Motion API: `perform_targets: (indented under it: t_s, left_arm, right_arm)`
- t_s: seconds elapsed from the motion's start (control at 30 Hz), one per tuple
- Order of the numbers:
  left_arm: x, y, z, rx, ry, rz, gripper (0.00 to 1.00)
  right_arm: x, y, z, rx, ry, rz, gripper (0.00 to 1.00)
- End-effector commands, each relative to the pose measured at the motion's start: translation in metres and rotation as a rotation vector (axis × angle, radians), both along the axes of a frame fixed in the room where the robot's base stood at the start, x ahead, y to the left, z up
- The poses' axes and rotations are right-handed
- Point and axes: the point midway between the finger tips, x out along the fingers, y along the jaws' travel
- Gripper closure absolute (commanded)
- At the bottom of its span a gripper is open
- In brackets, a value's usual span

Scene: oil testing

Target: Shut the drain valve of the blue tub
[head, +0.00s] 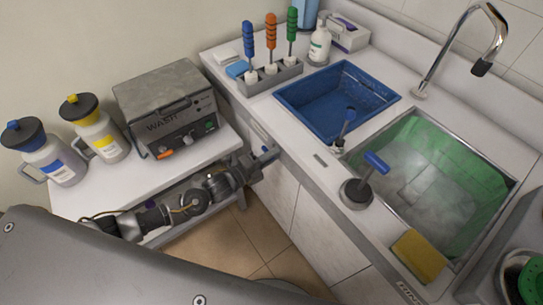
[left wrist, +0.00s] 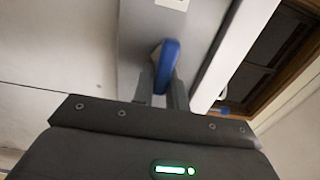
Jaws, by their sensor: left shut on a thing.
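The blue tub (head: 290,98) is set into the white counter in the head view. My left gripper (head: 268,158) is at the counter's front face, below and left of the tub. In the left wrist view my left gripper (left wrist: 163,88) is shut on a blue valve handle (left wrist: 168,62), which stands out between the two fingers. The valve body is mostly hidden, so I cannot tell whether the valve is open or shut. My right gripper is not in view.
A green-lined sink (head: 480,205) with cloudy water lies right of the tub. A metal washer box (head: 165,95) and two jugs (head: 100,135) stand on the left table. Open floor (head: 255,235) lies below the counter.

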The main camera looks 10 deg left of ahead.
Motion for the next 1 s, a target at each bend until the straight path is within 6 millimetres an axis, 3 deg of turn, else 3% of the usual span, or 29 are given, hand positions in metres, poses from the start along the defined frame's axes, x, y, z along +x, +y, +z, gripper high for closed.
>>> perform_targets:
  t_s: [0.43,0.47,0.63,1.0]
  left_arm:
    - [-0.0010,-0.0004,-0.0017,0.010,-0.005,-0.002,1.00]
    - [-0.0010,-0.0004,-0.0017,0.010,-0.005,-0.002,0.84]
    - [-0.0007,-0.0002,-0.0013,0.009,-0.005,-0.001,0.64]
    - [-0.0062,0.0051,-0.0023,0.010,-0.004,-0.001,0.64]
  right_arm:
    - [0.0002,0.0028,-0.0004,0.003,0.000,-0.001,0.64]
    - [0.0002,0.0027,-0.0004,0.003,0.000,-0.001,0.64]
    - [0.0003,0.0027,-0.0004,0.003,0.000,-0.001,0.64]
    - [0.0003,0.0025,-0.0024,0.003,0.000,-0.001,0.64]
